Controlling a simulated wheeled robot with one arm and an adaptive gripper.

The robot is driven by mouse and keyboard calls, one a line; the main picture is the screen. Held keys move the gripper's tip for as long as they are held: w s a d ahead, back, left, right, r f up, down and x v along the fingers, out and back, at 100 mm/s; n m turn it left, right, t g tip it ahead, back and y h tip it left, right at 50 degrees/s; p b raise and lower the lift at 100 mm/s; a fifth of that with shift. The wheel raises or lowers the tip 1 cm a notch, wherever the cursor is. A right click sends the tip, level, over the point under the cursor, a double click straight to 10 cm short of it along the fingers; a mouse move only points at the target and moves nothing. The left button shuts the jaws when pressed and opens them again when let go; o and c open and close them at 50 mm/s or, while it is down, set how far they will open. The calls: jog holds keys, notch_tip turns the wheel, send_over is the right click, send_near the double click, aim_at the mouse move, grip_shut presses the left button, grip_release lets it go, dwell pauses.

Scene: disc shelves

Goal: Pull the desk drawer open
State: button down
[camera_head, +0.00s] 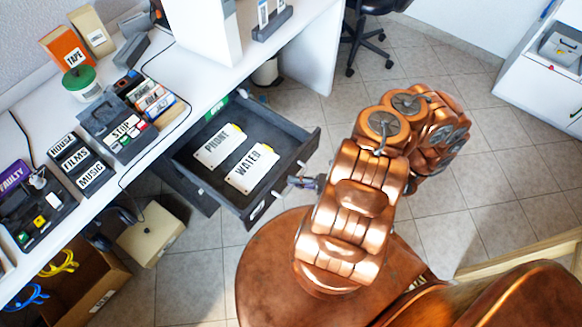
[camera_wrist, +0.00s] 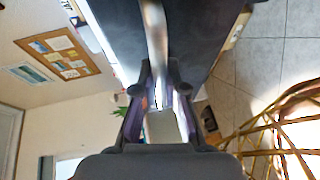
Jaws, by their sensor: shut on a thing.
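The desk drawer (camera_head: 222,188) is dark grey and stands pulled out from under the white desk (camera_head: 205,78) in the head view. Two white cases marked PHONE (camera_head: 217,149) and WAITER (camera_head: 251,170) lie flat inside it. My gripper (camera_head: 300,182) is at the outer face of the drawer front. In the wrist view my gripper (camera_wrist: 159,100) has its fingers closed around a pale bar, the drawer handle (camera_wrist: 154,30), which runs along the dark drawer front (camera_wrist: 205,35). The exact finger contact is blurred.
A beige box (camera_head: 150,233) and a cardboard box (camera_head: 85,285) are on the floor below. An office chair (camera_head: 366,35) stands at the back; tiled floor beyond my arm is clear.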

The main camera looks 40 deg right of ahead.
jog(key=shift+s+d, duration=0.3)
jog(key=shift+s, duration=0.5)
jog(key=c, duration=1.2)
grip_release()
jog(key=v, duration=1.2)
